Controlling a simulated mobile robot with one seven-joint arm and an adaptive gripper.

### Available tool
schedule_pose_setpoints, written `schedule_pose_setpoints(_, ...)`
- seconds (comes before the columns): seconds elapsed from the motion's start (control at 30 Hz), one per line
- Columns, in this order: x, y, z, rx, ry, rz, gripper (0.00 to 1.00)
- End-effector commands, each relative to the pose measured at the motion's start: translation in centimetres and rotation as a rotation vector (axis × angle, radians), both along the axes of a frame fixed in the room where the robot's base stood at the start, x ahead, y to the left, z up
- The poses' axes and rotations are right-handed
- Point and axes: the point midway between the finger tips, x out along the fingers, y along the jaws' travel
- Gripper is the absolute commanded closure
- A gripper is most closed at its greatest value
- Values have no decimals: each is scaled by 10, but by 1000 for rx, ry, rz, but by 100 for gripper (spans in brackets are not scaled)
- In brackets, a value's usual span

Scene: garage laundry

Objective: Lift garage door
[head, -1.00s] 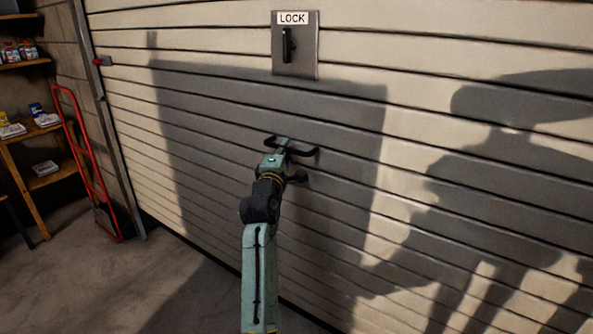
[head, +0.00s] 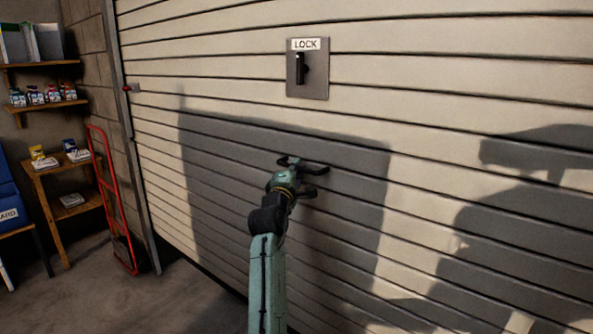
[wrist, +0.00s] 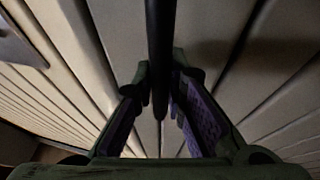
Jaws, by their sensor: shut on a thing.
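The garage door (head: 430,120) is a wall of pale horizontal slats. A dark handle (head: 315,168) is mounted on it, below the lock plate (head: 322,88) with its LOCK label and black lever. My gripper (head: 288,178) is at the left part of the handle and shut on it. In the wrist view a dark bar of the handle (wrist: 160,45) runs between the two fingers of my gripper (wrist: 160,105). The lower edge of the door is near the floor at the left; the rest of it is hidden or out of view.
A red hand truck (head: 103,200) stands by the door's left frame (head: 130,140). Wooden shelves (head: 50,185) with small boxes and bottles are at the left, with a blue item (head: 10,190) at the edge. The concrete floor (head: 170,305) before the door looks clear.

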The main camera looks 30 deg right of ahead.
Motion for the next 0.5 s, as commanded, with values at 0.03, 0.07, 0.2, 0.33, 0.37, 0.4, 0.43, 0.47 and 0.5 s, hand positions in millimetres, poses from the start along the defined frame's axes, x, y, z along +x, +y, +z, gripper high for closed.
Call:
schedule_pose_setpoints(0.03,0,1,4,-3,-7,2,100)
schedule_pose_setpoints(0.07,0,1,4,-3,-7,3,100)
schedule_pose_setpoints(0.2,0,1,3,-3,-5,3,83)
schedule_pose_setpoints(0.33,0,1,2,-2,-3,1,74)
schedule_pose_setpoints(0.37,0,1,1,-2,-3,1,72)
schedule_pose_setpoints(0.4,0,1,1,-1,-2,1,69)
schedule_pose_setpoints(0.43,0,1,1,0,-1,1,67)
schedule_pose_setpoints(0.47,0,1,0,0,-1,1,67)
schedule_pose_setpoints(0.5,0,1,0,0,-1,1,67)
